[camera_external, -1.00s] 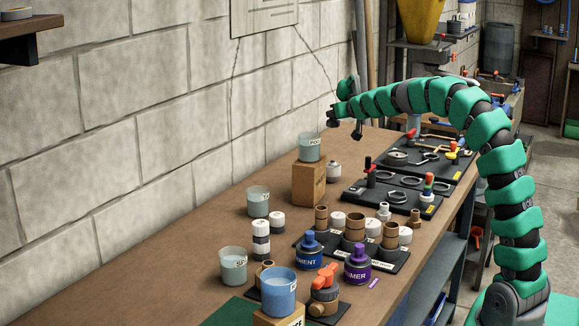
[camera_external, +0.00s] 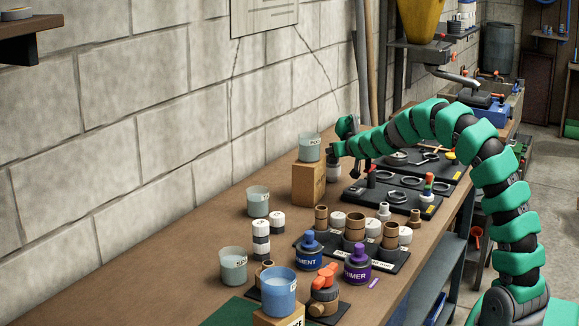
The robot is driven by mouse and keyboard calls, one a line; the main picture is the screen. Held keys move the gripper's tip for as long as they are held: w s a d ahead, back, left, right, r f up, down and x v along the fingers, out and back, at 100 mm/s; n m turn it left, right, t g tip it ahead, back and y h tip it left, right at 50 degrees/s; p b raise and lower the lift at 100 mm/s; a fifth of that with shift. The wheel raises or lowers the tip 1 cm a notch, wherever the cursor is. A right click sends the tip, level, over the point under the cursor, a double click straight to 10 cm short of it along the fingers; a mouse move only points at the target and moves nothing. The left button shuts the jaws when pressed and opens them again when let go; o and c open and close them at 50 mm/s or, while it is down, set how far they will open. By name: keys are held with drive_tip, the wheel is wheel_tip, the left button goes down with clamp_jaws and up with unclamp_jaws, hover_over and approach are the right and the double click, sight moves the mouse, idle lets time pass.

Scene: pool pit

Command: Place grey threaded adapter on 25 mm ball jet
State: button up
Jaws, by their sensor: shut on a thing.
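My gripper (camera_external: 333,152) is at the left end of the green arm. It is just right of the pale cup on the wooden block, above the bench. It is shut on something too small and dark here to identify. I cannot tell whether either is the grey threaded adapter or the 25 mm ball jet.
The pale cup (camera_external: 309,147) stands on a wooden block (camera_external: 308,184). Brown couplings (camera_external: 355,228), white caps and the blue (camera_external: 309,255) and purple (camera_external: 357,265) tins crowd the bench front. Black tool boards (camera_external: 355,196) lie to the right.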

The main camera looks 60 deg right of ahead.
drive_tip(key=shift+f, duration=0.4)
drive_tip(key=shift+f, duration=0.4)
